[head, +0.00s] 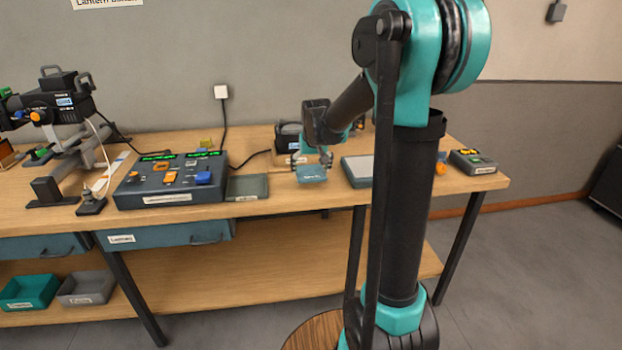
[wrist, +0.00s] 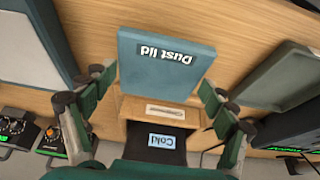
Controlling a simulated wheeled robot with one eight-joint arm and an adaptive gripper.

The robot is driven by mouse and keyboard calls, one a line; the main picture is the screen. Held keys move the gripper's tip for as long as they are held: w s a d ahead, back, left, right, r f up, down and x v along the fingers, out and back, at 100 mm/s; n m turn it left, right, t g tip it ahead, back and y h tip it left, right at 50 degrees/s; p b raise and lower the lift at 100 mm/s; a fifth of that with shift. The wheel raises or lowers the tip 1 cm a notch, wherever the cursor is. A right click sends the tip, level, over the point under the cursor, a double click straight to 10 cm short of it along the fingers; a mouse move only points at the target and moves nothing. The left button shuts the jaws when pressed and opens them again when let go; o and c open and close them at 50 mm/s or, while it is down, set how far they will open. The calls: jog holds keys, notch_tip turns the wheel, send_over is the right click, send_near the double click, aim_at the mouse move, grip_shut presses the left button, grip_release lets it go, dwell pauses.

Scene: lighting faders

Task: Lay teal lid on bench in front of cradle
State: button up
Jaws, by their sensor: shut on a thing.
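The teal lid (wrist: 165,65), labelled "Dust lid", lies between the two fingers of my gripper (wrist: 158,88). A light wooden block with a label, seemingly the cradle (wrist: 133,103), shows beside the lid in the wrist view. A black unit labelled "Cold" (wrist: 143,138) adjoins it. In the head view my gripper partly hides this area.
A dark green tray (head: 247,187) lies left of the lid, beside a control console (head: 132,190) with faders. A grey tray (head: 358,170) is close on the right. A small box with yellow buttons (head: 470,160) stands at the bench's right end.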

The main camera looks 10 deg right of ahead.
aim_at(311, 174)
jog(key=shift+f, duration=1.8)
jog(key=shift+f, duration=0.15)
jog(key=o, duration=1.1)
jog(key=shift+c, duration=0.2)
jog(key=v, duration=1.2)
jog(key=s+d+f, duration=0.2)
jog(key=s+f, duration=0.6)
jog(key=s, duration=0.4)
jog(key=s+d+f, duration=0.2)
jog(key=s+f, duration=0.7)
jog(key=s, duration=0.4)
jog(key=shift+s+f, duration=0.25)
